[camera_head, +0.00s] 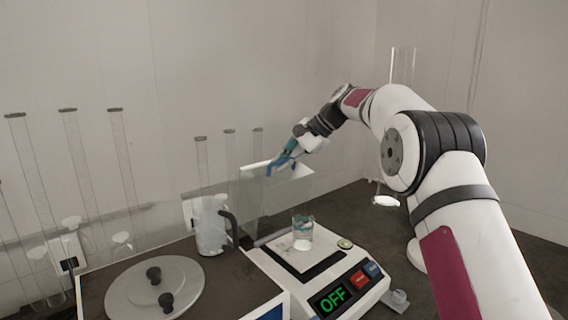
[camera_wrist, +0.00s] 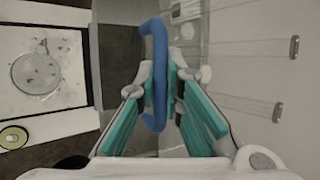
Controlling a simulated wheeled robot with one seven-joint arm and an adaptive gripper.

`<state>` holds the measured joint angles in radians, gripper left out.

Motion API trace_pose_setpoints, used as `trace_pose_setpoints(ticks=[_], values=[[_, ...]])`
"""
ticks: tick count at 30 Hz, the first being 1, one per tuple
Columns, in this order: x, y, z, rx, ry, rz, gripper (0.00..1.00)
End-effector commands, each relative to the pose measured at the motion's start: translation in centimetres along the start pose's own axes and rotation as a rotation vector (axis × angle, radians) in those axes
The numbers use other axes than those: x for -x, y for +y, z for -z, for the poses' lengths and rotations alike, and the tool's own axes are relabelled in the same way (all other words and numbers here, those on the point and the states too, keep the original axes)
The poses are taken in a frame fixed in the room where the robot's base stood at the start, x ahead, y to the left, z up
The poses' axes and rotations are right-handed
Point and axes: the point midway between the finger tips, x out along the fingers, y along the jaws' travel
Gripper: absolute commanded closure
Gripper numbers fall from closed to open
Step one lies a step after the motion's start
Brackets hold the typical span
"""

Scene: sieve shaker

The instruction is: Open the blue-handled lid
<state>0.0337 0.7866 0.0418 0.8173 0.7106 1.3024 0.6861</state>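The blue handle (camera_head: 272,166) shows at the tip of my gripper (camera_head: 285,157), above the back of the scale. In the wrist view the blue handle (camera_wrist: 155,75) is a C-shaped bar lying between the two teal-padded fingers of my gripper (camera_wrist: 164,72). The fingertips are drawn close on either side of it and appear to grip it. A translucent pane (camera_head: 249,203), seemingly the lid, stands raised below the handle behind the scale. Its edges are faint, and its join to the handle is hard to make out.
The white scale (camera_head: 263,258) reads OFF and carries a glass beaker (camera_head: 303,230). A clear jug (camera_head: 210,225) stands at its left. A round grey lid with black knobs (camera_head: 155,288) is at front left. Tall glass tubes (camera_head: 200,165) stand along the wall.

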Motion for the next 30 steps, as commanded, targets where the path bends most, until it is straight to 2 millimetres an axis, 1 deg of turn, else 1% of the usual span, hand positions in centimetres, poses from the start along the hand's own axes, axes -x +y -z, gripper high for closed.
trace_pose_setpoints(ticks=[10,14,17,24,27,30], values=[[0.1,0.0,0.0,0.001,0.000,0.000,0.82],[0.7,-0.1,0.0,0.001,0.001,0.002,0.82],[2.0,-0.1,0.0,0.001,0.001,0.002,0.82],[6.8,-0.1,0.1,0.002,0.003,0.003,0.82],[8.7,-0.1,0.1,0.002,0.002,0.002,0.82],[10.2,-0.1,0.1,0.002,0.002,0.002,0.82]])
